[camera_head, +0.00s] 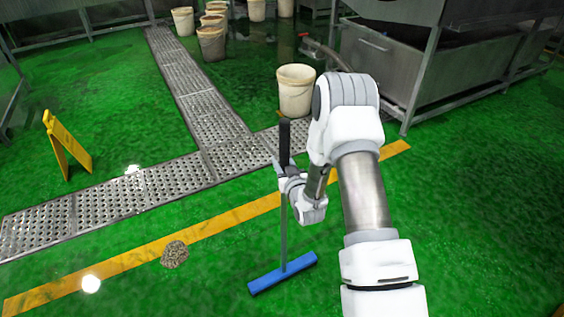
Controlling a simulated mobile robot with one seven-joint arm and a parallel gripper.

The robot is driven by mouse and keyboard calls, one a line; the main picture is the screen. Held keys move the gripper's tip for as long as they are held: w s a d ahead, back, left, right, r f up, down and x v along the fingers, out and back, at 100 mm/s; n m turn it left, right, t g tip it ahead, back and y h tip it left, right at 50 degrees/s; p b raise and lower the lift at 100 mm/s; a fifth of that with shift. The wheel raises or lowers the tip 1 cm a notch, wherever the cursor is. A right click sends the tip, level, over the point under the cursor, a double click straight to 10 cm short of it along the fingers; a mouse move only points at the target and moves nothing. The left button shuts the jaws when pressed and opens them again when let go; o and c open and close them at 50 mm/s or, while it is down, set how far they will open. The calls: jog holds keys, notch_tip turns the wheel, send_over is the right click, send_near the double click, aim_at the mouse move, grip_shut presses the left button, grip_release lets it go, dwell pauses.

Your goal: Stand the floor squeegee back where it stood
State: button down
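The floor squeegee stands roughly upright in front of my arm, with a black grip (284,142) at the top, a thin grey pole and a blue head (283,273) at the bottom. The head appears at floor level on the green floor, just on the near side of the yellow line; I cannot tell if it touches. My gripper (283,180) is at the upper part of the pole, just below the black grip, and appears closed around it. The fingertips are small and partly hidden by the wrist.
A white bucket (296,92) stands behind the squeegee, near steel tanks (385,65) at right. A yellow floor sign (66,145) stands at left. A metal drain grate (205,110) crosses the wet floor. A speckled clump (174,254) lies by the yellow line (130,259).

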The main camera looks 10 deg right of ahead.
jog(key=c, duration=0.5)
grip_release()
jog(key=shift+f, duration=0.1)
